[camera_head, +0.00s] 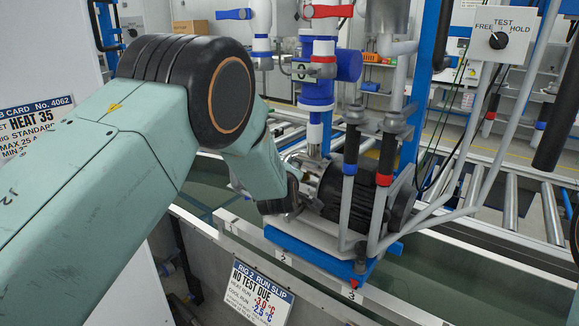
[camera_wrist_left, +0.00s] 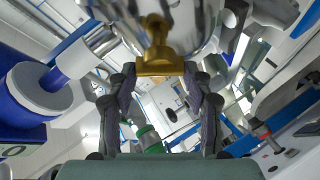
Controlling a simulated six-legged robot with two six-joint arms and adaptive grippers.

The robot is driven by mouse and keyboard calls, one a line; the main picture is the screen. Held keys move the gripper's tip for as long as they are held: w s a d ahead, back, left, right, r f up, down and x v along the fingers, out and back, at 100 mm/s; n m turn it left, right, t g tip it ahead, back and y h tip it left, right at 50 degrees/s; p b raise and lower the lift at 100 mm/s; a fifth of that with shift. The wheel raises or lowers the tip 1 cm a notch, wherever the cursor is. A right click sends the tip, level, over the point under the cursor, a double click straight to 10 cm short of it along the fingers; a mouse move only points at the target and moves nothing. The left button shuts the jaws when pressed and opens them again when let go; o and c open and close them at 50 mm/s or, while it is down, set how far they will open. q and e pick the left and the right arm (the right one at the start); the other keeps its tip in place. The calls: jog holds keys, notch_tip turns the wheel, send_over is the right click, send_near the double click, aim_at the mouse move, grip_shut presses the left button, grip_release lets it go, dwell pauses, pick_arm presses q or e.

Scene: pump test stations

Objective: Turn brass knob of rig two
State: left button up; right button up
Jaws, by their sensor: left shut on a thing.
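In the left wrist view a brass knob (camera_wrist_left: 160,62) sits on a shiny metal body. The two dark fingers of my left gripper (camera_wrist_left: 160,76) stand on either side of it and are shut on it. In the head view my left arm reaches in from the left, and its wrist end is at the pump of rig two, beside the dark motor (camera_head: 368,192). The RIG 2 run slip (camera_head: 258,293) hangs below, on the front of the bench. My right gripper is not in view.
Blue and white pipes with a red-handled valve (camera_head: 328,12) rise behind the pump. A TEST switch box (camera_head: 494,38) is at upper right. A roller conveyor (camera_head: 510,200) lies behind.

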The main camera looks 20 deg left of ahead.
pick_arm(q)
jog(key=shift+d+r+n+g+p, duration=0.1)
jog(key=shift+n+g+p, duration=0.95)
jog(key=shift+n, duration=0.55)
jog(key=o, duration=1.2)
jog(key=shift+w, duration=0.15)
jog(key=shift+c, duration=0.2)
